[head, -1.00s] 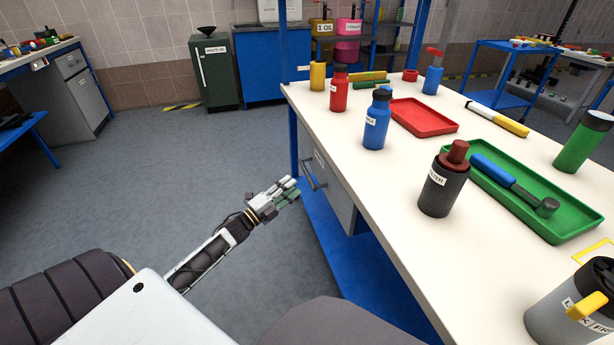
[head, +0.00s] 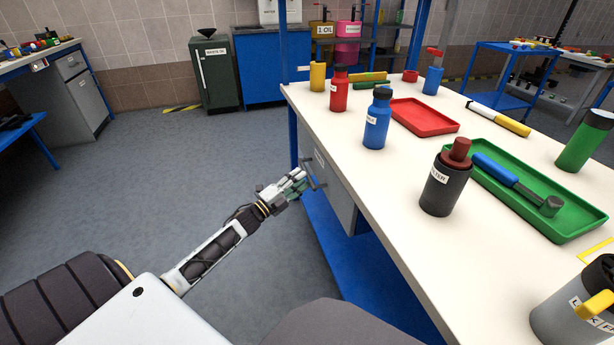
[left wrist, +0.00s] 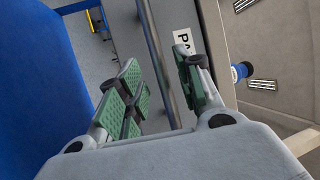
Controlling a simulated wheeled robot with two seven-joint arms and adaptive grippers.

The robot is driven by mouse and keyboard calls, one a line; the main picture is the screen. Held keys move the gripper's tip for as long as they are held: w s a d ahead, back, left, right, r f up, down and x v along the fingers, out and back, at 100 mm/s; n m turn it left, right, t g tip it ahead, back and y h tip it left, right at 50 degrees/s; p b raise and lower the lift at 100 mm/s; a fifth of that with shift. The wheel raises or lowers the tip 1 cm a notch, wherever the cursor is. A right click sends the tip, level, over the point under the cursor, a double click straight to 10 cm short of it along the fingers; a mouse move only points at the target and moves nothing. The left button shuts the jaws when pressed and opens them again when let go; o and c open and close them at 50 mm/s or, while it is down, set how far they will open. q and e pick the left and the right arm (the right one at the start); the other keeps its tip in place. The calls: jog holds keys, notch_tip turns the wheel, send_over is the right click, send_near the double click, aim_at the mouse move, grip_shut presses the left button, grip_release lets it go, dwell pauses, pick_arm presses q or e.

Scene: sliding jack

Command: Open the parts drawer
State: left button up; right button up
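The grey parts drawer (head: 336,190) hangs under the left edge of the white workbench and looks shut. Its dark bar handle (head: 312,176) faces left. In the left wrist view, the drawer front (left wrist: 209,85) carries a white label starting "PA", and the handle bar (left wrist: 155,45) runs down between my fingers. My left gripper (head: 301,182) is at the handle, its fingers open on either side of the bar in the wrist view (left wrist: 162,62). Whether a finger touches the bar is unclear. My right gripper is out of view.
The workbench top (head: 400,185) holds bottles, a red tray (head: 424,117) and a green tray (head: 545,205) with a tool. A blue lower shelf (head: 375,285) lies below the drawer. The floor (head: 150,200) to the left is clear.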

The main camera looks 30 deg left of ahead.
aim_at(307, 172)
pick_arm(q)
jog(key=shift+b+x, duration=0.55)
jog(key=shift+x, duration=1.35)
grip_shut()
